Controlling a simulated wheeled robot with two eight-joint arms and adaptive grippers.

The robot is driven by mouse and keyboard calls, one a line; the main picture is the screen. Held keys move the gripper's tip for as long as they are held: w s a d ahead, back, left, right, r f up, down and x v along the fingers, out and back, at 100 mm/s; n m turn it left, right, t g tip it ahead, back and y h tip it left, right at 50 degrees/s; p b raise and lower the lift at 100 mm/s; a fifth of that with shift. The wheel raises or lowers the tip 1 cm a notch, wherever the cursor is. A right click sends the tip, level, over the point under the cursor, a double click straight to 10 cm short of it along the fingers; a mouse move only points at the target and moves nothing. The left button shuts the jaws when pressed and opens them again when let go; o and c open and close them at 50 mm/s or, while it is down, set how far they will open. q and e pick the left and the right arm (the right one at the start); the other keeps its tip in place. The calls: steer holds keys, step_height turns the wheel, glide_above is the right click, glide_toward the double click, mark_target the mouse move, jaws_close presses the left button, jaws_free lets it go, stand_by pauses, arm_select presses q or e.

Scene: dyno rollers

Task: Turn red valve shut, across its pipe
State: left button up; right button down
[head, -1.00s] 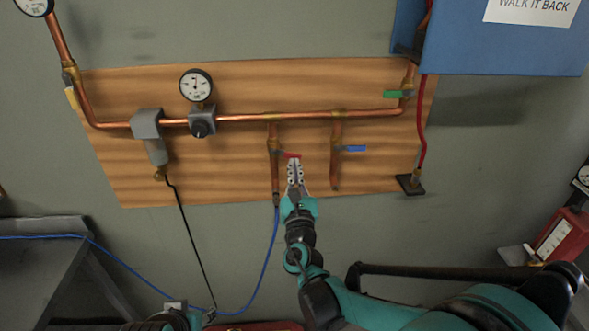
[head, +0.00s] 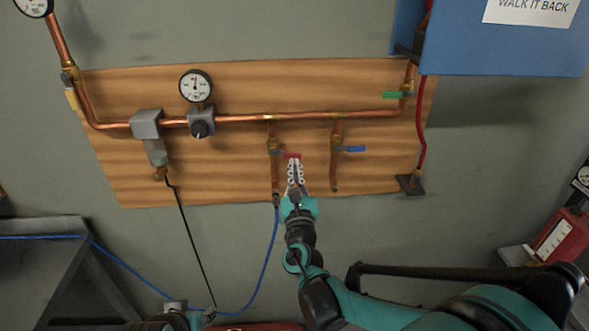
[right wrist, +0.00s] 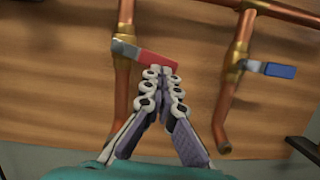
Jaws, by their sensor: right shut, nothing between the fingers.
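The red valve handle (head: 292,155) sticks out to the right from its vertical copper pipe (head: 274,175), roughly across it. In the right wrist view the red handle (right wrist: 157,60) slopes a little down to the right from its grey stem. My right gripper (head: 295,162) is shut and empty. Its fingertips (right wrist: 159,74) are just below the handle's outer end, very close to it; I cannot tell if they touch. Part of my left arm shows at the bottom edge of the head view, where its gripper (head: 191,309) is only partly visible and its opening is unclear.
A blue handle (head: 356,149) sits on the neighbouring pipe to the right, and a green handle (head: 393,94) is higher up. A main copper pipe (head: 300,116) runs above. A blue hose (head: 270,250) hangs below the red valve's pipe. A blue box (head: 500,45) is at upper right.

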step_height(320, 180, down, 5)
steer(key=a+b, duration=0.1)
steer(key=b, duration=0.3)
steer(key=r+p+v, duration=0.1)
steer(key=p+v, duration=0.1)
steer(key=v, duration=0.7)
steer(key=shift+s+a, duration=0.2)
steer(key=shift+s, duration=0.3)
